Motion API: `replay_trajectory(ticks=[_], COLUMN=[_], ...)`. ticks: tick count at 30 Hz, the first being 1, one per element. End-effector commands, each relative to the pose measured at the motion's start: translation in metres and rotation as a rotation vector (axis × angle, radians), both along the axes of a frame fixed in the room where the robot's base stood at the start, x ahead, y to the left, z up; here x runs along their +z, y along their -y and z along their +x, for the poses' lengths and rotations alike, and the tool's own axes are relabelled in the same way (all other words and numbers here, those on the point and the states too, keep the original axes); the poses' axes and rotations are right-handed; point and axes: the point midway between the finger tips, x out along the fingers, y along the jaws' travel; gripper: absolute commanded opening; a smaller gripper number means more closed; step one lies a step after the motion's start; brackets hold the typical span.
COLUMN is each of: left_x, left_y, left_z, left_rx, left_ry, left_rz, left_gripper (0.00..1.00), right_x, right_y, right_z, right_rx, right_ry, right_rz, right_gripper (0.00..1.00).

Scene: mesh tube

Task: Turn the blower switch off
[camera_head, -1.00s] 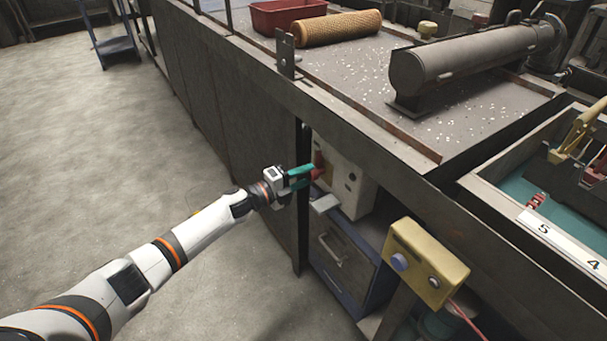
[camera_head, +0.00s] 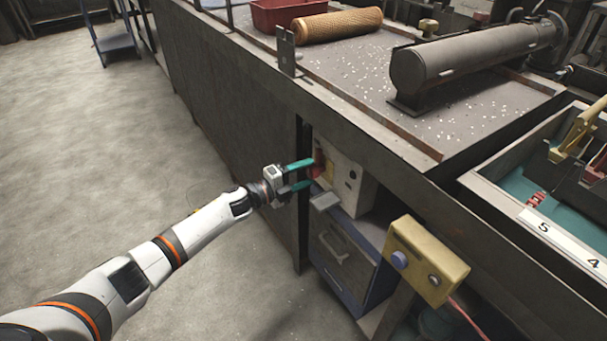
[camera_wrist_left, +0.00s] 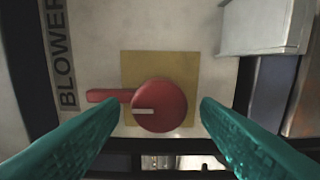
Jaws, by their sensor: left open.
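The blower switch (camera_wrist_left: 160,106) is a red round knob with a white mark and a red lever pointing left in the left wrist view. It sits on a yellow plate (camera_wrist_left: 160,68) on a pale panel with the label BLOWER (camera_wrist_left: 60,52). In the head view the red knob (camera_head: 314,171) shows on the white box under the bench edge, partly hidden. My left gripper (camera_head: 305,174) is open in front of it, its teal fingers (camera_wrist_left: 160,125) on either side of the knob with gaps. No contact is visible. My right gripper is not in view.
A yellow control box (camera_head: 428,262) with a blue button hangs to the right. A grey drawer cabinet (camera_head: 342,255) stands below the white box. The bench edge overhangs above. The floor on the left (camera_head: 120,170) is free.

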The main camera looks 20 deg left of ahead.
Motion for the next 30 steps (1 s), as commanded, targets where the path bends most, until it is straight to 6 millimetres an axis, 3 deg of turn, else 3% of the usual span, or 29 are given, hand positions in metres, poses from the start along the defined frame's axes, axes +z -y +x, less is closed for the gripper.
replay_trajectory(ticks=[4,9,18,30], left_x=[0.0,-0.001,-0.001,0.0], left_y=[-0.011,-0.033,-0.066,-0.074], left_z=[-0.013,-0.042,-0.084,-0.094], left_rx=[0.001,0.0,0.001,0.001], left_ry=[-0.002,-0.004,-0.004,-0.001], left_rz=[0.002,0.003,0.0,0.0], left_gripper=[0.57,0.57,0.57,0.57], right_x=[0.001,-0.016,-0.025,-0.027], right_y=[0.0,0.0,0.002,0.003], right_z=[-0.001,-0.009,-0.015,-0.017], right_rx=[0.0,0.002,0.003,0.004], right_ry=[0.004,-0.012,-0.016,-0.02], right_rz=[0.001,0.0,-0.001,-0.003], right_gripper=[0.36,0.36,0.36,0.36])
